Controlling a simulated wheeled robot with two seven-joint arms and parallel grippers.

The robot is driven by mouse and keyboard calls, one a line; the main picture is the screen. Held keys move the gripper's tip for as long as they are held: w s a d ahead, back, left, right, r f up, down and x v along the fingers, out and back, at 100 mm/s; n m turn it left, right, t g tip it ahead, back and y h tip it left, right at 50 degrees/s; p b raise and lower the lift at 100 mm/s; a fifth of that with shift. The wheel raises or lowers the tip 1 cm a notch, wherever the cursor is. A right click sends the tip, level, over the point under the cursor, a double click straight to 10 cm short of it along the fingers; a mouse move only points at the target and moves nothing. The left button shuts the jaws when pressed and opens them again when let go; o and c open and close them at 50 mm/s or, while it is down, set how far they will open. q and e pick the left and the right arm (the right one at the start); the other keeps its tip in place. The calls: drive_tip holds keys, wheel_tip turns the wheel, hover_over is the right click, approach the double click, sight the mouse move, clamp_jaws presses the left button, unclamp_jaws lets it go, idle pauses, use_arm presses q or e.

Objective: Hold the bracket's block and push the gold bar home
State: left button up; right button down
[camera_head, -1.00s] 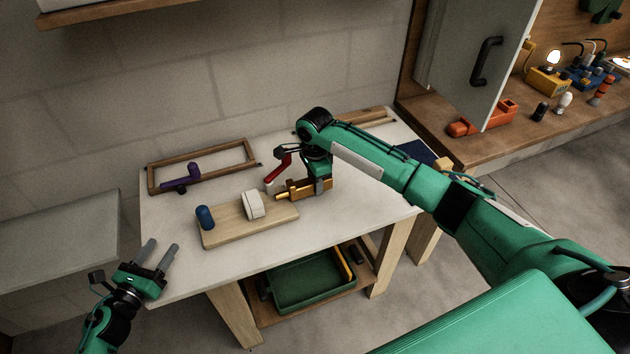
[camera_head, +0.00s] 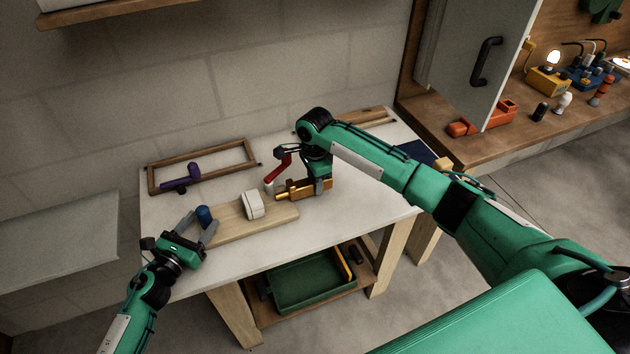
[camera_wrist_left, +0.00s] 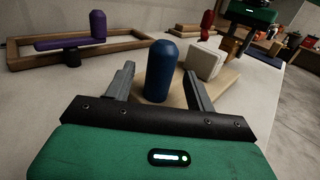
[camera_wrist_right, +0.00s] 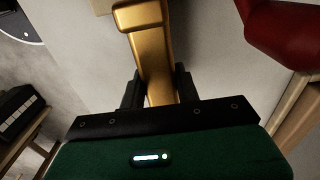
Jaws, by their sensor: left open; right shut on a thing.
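A pale wooden board (camera_head: 250,222) lies on the white table, with an upright blue peg (camera_head: 204,213) near its left end and a white block (camera_head: 253,205) further right. My left gripper (camera_head: 200,223) is open at the board's left end. In the left wrist view the blue peg (camera_wrist_left: 160,72) stands between its spread fingers, not gripped. My right gripper (camera_head: 321,187) is shut on the gold bar (camera_head: 300,190), whose narrow end points left at the white block with a small gap. The right wrist view shows the gold bar (camera_wrist_right: 153,50) between the fingers.
A wooden frame (camera_head: 205,167) with a purple handle (camera_head: 182,182) lies at the back left. A red handle (camera_head: 279,167) stands close to my right gripper. A green tray (camera_head: 300,290) sits on the shelf below. The table front right of the board is clear.

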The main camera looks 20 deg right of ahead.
use_arm(q)
drive_tip(key=shift+x, duration=1.45)
clamp_jaws()
